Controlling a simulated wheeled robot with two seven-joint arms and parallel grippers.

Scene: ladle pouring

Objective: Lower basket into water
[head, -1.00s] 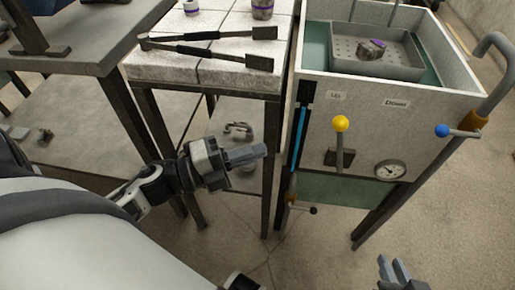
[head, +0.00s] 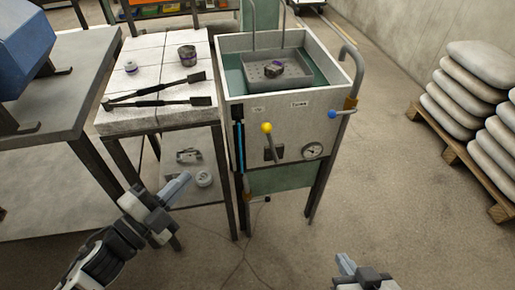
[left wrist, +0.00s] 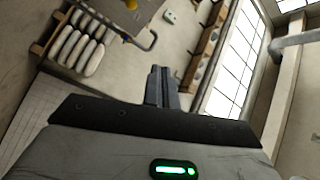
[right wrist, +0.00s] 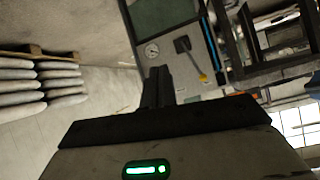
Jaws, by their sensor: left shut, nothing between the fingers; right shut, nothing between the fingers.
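A grey basket (head: 301,74) with small holes hangs in the open top of a grey water tank (head: 282,120), with a dark lump (head: 274,68) in it. Green water (head: 235,81) shows around the basket. On the tank front, a lever with a yellow knob (head: 267,128) stands near labels that read "Up" and "Down". A blue-knobbed tap (head: 333,115) is on the right. My left gripper (head: 178,186) is shut and empty, in front of the white-topped table and left of the tank. My right gripper (head: 345,263) is shut and empty, low in front and right of the tank.
A white-topped table (head: 150,62) left of the tank holds two pairs of tongs (head: 158,92) and small pots (head: 187,52). A grey bench (head: 70,80) stands further left. Stacked sacks (head: 460,95) lie on a pallet at right. The floor before the tank is clear.

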